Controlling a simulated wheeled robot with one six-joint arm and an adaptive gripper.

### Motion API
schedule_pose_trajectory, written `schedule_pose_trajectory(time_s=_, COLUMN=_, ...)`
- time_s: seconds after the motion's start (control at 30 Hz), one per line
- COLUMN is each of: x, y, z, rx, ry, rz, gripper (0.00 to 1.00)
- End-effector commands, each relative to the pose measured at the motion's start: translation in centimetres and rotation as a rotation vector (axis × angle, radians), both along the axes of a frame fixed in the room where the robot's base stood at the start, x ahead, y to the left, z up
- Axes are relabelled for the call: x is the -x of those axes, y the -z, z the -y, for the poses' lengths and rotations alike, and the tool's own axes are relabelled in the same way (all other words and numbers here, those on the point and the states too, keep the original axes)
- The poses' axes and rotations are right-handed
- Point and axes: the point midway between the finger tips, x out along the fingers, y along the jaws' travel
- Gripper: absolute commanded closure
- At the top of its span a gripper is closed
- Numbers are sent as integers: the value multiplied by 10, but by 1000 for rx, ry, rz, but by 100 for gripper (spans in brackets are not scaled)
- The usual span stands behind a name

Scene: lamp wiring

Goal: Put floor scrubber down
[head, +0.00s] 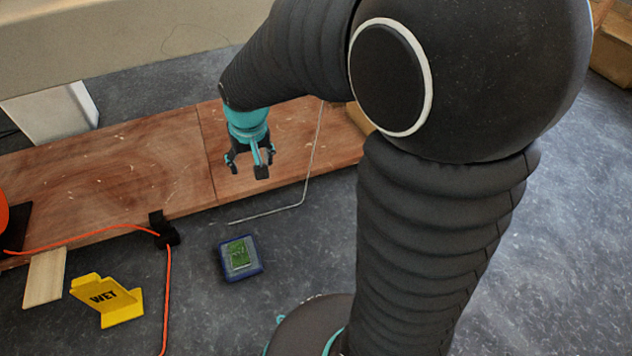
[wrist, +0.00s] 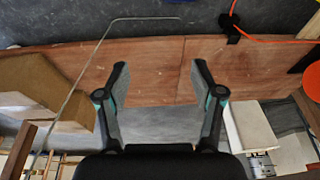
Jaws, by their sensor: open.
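My gripper (head: 247,168) is open and empty, pointing down over the reddish wooden board (head: 150,170). In the wrist view its two fingers (wrist: 160,68) are spread apart with bare board between and beyond them. I cannot pick out anything that is clearly a floor scrubber. A small blue item with a green top (head: 239,258) sits on the grey floor in front of the board, apart from my gripper; I cannot tell what it is.
A thin bent metal rod (head: 268,213) reaches from the board over the floor. An orange cable (head: 167,290) passes a black clip (head: 163,230) on the board's front edge. A yellow WET sign (head: 107,299) is at lower left. Clear floor shows at right.

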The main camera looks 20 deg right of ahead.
Motion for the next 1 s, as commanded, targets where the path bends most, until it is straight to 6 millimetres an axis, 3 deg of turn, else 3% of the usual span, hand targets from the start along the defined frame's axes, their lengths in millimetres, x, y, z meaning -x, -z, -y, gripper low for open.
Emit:
schedule_pose_trajectory(time_s=0.1, x=29, y=-33, z=14, rx=1, ry=0, rz=44, gripper=33)
schedule_pose_trajectory(time_s=0.4, x=110, y=-85, z=43, rx=15, ry=-3, rz=138, gripper=33)
schedule_pose_trajectory(time_s=0.7, x=181, y=-103, z=61, rx=36, ry=-4, rz=215, gripper=33)
schedule_pose_trajectory(time_s=1.0, x=200, y=-103, z=66, rx=43, ry=-6, rz=233, gripper=33)
